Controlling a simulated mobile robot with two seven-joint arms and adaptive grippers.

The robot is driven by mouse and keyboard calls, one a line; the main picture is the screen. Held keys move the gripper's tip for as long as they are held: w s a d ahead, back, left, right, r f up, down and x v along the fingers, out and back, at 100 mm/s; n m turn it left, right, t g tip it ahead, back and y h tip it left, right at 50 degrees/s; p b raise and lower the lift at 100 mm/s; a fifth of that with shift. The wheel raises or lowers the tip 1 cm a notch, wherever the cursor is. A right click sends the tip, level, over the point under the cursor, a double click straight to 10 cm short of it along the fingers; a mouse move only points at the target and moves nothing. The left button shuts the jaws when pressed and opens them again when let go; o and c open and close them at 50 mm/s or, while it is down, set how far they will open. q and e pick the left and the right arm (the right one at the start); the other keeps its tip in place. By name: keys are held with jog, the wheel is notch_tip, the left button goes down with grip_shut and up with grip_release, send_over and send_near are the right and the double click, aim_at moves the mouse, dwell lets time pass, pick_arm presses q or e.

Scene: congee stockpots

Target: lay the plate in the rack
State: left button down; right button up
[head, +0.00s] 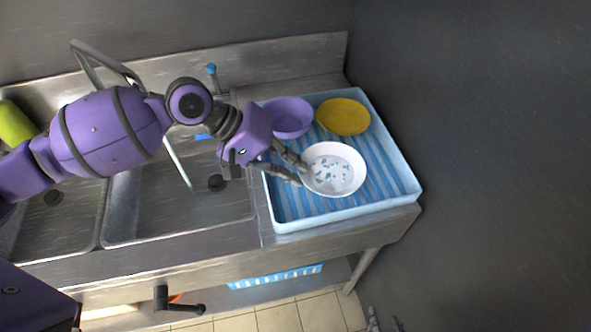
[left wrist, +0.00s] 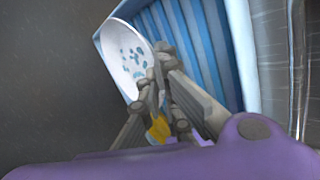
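The plate (head: 333,169) is white with a blue-green pattern. It is over the front middle of the rack (head: 395,206), a light blue tray with a striped floor; I cannot tell whether it touches the floor. My left gripper (head: 301,174) is at the plate's left rim. In the left wrist view the fingers (left wrist: 160,72) close together on the rim of the tilted plate (left wrist: 125,52). The rack's stripes (left wrist: 190,40) show behind. My right gripper (head: 385,321) shows only as two dark fingertips, apart, at the bottom edge; nothing is seen between them.
A yellow plate (head: 344,117) and a purple bowl (head: 290,117) are at the back of the rack. Steel sinks (head: 190,215) with a tap are to the left. A dark wall (head: 480,150) stands close on the right. A green object (head: 14,124) is at the far left.

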pick_arm(q)
jog(key=f, duration=0.3)
jog(key=shift+w+f, duration=0.3)
jog(key=shift+f, duration=0.1)
jog(key=c, duration=2.3)
grip_release()
jog(key=shift+f, duration=0.1)
jog(key=shift+o, duration=0.2)
jog(key=v, duration=1.2)
